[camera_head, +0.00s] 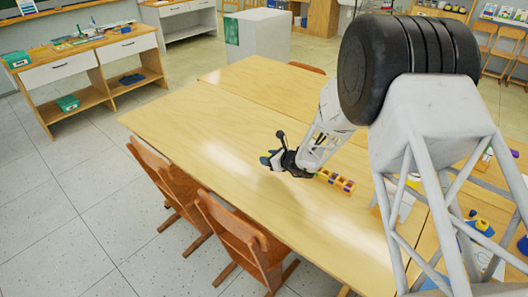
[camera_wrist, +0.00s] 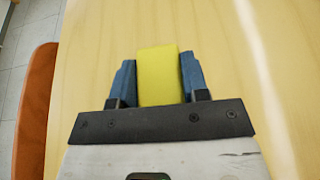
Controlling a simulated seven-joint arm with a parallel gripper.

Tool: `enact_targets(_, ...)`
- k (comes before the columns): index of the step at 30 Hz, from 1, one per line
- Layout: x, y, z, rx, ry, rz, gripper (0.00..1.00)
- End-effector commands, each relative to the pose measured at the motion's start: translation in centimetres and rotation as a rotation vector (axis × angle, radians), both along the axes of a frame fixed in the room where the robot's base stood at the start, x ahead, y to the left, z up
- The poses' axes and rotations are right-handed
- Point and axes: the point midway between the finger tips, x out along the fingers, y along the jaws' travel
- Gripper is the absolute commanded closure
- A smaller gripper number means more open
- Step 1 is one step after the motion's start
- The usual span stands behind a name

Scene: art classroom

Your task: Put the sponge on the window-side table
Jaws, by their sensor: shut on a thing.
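My gripper (camera_wrist: 158,85) is shut on a yellow sponge (camera_wrist: 160,76), which sits between its two blue fingers in the wrist view. In the head view my gripper (camera_head: 268,161) is over the long pale wooden table (camera_head: 200,110). The sponge cannot be made out there. The wrist view shows the bare wooden tabletop (camera_wrist: 230,60) beneath the sponge. I cannot tell whether the sponge touches it. No window is in view, so I cannot tell which table is window-side.
A small tray of coloured pots (camera_head: 335,181) is on the table just right of my gripper. Wooden chairs (camera_head: 245,240) stand along the table's near-left side. The tabletop left of my gripper is clear. A side desk (camera_head: 90,62) with items stands at the back left.

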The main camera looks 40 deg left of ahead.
Motion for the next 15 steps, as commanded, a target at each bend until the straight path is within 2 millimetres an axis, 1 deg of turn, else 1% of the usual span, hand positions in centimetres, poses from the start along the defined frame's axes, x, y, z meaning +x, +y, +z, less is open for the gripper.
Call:
enact_targets(3,1.1,1.3,-0.2,0.001,-0.001,0.000,0.80)
enact_targets(15,4.4,5.2,-0.7,0.000,0.000,0.000,0.80)
